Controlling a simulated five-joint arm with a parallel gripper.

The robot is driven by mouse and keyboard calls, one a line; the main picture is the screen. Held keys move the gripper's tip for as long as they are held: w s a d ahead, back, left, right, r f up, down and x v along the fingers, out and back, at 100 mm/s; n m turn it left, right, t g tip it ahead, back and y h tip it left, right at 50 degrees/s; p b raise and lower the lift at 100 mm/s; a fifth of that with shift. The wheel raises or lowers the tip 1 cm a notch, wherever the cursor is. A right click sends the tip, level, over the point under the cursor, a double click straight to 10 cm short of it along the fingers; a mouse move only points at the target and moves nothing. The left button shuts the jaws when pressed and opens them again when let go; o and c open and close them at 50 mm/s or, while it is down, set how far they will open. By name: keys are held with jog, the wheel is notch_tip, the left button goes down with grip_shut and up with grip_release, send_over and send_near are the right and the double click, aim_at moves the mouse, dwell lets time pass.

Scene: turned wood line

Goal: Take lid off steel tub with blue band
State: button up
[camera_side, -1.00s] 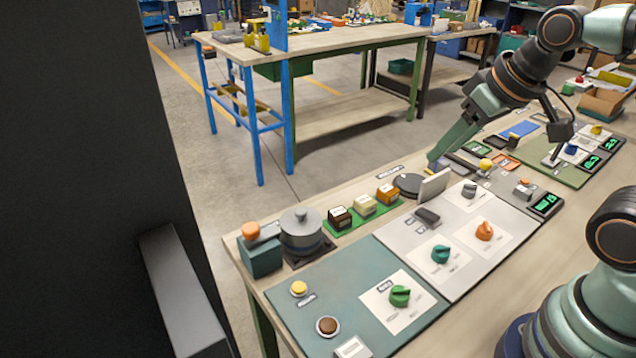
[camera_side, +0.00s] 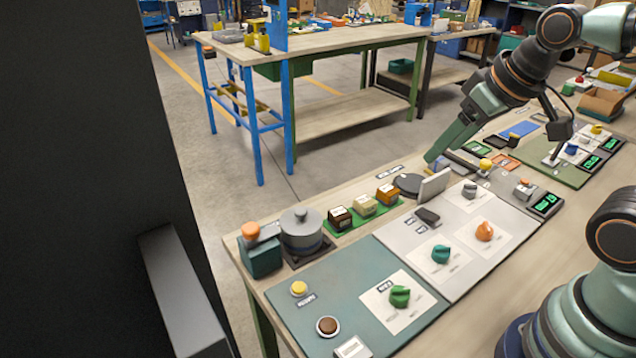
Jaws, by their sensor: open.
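The steel tub with the blue band (camera_side: 301,243) stands on a dark square base at the left end of the bench. Its grey lid (camera_side: 300,218) with a small knob sits on top of it. My gripper (camera_side: 432,161) is far to the right of the tub, pointing down near the dark round disc at the bench's back edge. It is open; its fingertips are small here, and I see nothing between them.
A teal block with an orange knob (camera_side: 250,231) stands just left of the tub. Small blocks on a green strip (camera_side: 364,205) stand to its right. A dark round disc (camera_side: 408,183) and an upright pale plate (camera_side: 433,186) are near my gripper. Panels with knobs fill the front.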

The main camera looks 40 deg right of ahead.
jog(key=n+g, duration=0.6)
jog(key=n, duration=0.9)
send_over(301, 210)
notch_tip(301, 210, down, 6)
notch_tip(301, 210, down, 12)
jog(key=shift+r, duration=0.1)
grip_shut()
